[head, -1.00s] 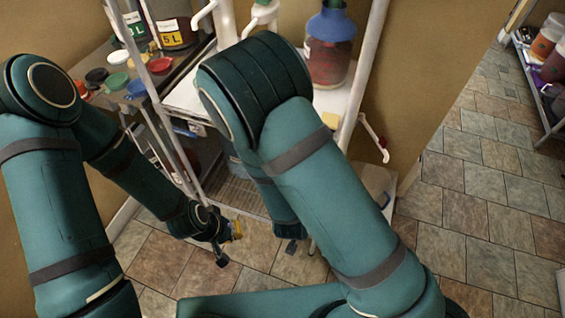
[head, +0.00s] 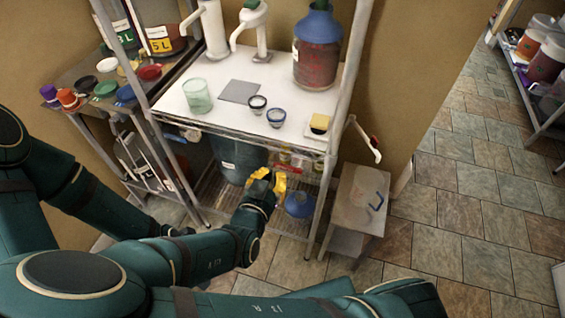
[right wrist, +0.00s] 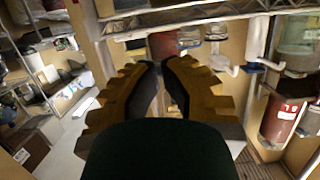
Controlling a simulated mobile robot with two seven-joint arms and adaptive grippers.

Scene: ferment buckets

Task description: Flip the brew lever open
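My right gripper (head: 265,182) has yellow fingers and is in front of the metal rack, below the front edge of its white top. In the right wrist view its two fingers (right wrist: 161,82) are a little apart with nothing held between them. My left arm reaches in from the left, but its gripper is hidden behind my right arm. I cannot tell whether this is the brew lever.
A blue bucket (head: 228,160) is underneath. A small stand (head: 357,200) is at right; tiled floor beyond is clear.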

